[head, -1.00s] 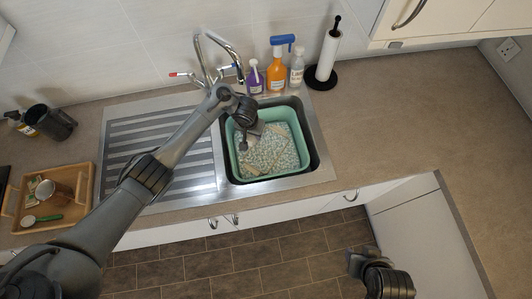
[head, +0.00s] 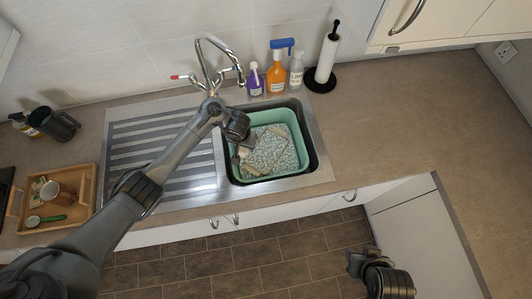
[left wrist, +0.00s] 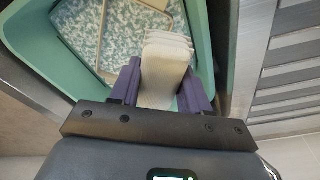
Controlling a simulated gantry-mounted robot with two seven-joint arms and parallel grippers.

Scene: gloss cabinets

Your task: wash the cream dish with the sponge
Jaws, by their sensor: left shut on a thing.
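My left gripper (head: 238,157) reaches into the green basin (head: 307,158) in the sink, at its left side. In the left wrist view the gripper (left wrist: 162,92) is shut on a pale cream piece (left wrist: 166,60) with a ridged, layered far edge. I cannot tell whether it is the sponge or part of the dish. Speckled foam covers the basin's floor, and a thin beige edge (left wrist: 97,35) shows there. Beige pieces (head: 251,169) (head: 277,131) show in the foam and may belong to the dish. My right gripper (head: 357,262) hangs over the floor; its jaws are unclear.
The tap (head: 212,62) stands behind the sink, close to my left arm. Bottles (head: 277,72) and a paper roll (head: 327,58) stand at the back. A wooden tray (head: 84,205) with a mug and brush is at left. The right counter is clear.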

